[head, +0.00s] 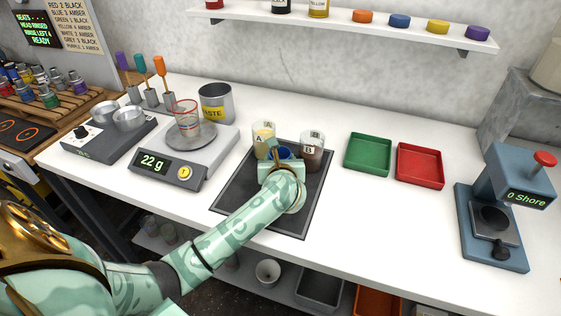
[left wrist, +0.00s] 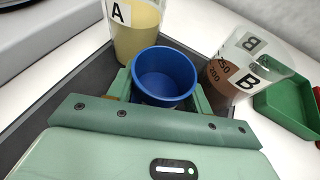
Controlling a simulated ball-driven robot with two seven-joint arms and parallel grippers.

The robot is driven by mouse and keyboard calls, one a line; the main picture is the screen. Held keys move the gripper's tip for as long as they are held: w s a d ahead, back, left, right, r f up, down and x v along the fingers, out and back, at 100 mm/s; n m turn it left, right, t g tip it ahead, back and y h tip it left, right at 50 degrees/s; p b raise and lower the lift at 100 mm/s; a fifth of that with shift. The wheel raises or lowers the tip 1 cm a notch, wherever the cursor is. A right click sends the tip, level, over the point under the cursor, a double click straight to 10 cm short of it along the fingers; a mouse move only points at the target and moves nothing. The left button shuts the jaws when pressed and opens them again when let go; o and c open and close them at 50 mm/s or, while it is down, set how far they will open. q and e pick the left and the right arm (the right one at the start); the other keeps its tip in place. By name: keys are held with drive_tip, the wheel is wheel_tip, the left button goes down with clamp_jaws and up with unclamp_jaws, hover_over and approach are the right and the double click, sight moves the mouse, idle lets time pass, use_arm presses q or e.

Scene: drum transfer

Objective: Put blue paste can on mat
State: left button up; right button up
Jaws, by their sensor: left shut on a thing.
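The blue paste can (head: 284,153) is an open-topped blue cup, mostly hidden behind my left gripper (head: 281,158) in the head view. In the left wrist view the can (left wrist: 164,76) sits between the two fingers of my left gripper (left wrist: 162,92), which is shut on it. The dark grey mat (head: 240,192) lies on the white bench under the gripper. The can is over the mat's back part; I cannot tell whether its base touches the mat. My right gripper is not in view.
Jar A (head: 264,133), with pale yellow contents, and jar B (head: 312,152), with brown contents, stand close on either side behind the can. A scale (head: 183,160) reading 22 g is left. Green (head: 367,154) and red (head: 419,165) trays lie right. The mat's front is clear apart from my arm.

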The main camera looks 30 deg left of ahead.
use_arm(q)
drive_tip(key=shift+r, duration=0.1)
drive_tip(key=shift+f, duration=0.2)
drive_tip(key=o, duration=1.1)
drive_tip(key=shift+c, duration=0.2)
drive_tip(key=shift+r, duration=0.25)
drive_tip(key=p+v, duration=0.3)
drive_tip(key=v, duration=0.9)
drive_tip(key=shift+d+f, duration=0.1)
drive_tip(key=shift+f, duration=0.05)
